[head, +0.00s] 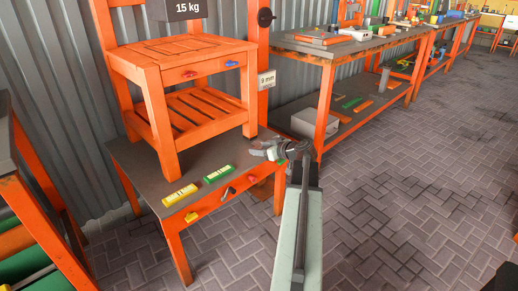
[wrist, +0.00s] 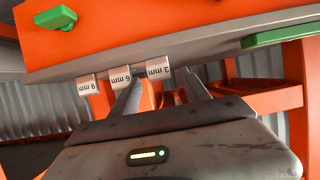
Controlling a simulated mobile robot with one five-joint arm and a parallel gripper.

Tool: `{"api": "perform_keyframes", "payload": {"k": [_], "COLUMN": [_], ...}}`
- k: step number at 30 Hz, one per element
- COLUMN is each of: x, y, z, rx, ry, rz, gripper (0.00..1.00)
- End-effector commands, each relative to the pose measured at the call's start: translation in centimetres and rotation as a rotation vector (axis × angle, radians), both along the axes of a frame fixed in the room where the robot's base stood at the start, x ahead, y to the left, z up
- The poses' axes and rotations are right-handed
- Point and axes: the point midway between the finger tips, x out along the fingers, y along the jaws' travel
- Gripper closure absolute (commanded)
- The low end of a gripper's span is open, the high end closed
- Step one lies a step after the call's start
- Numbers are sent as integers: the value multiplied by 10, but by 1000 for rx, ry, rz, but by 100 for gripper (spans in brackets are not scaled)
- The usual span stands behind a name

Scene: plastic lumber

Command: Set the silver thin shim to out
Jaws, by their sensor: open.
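A small silver-grey handle (head: 228,192) sticks out of the front rail of the low orange table (head: 150,180), between a yellow handle (head: 191,216) and the part nearer my arm. I take it for the silver thin shim's handle; its set position I cannot tell. My gripper (head: 262,148) is open over the table's right end, right of the silver handle and apart from it. In the wrist view its two grey fingers (wrist: 160,90) point toward an orange rail. A green handle (wrist: 55,17) shows on that rail; no silver handle is clear there.
A yellow bar (head: 180,195) and a green bar (head: 218,174) lie on the table top. A slatted orange stand (head: 205,60) stands on it.

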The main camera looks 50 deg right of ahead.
Motion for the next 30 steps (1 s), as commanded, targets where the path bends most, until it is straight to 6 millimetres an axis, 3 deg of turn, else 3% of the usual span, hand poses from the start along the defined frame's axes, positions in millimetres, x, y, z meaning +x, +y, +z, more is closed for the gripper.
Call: {"api": "perform_keyframes", "payload": {"k": [10, 30], "x": [-59, -62], "y": [5, 4], "z": [27, 26], "rx": [0, 0], "ry": [0, 0], "rz": [-3, -1], "gripper": [45, 45]}}
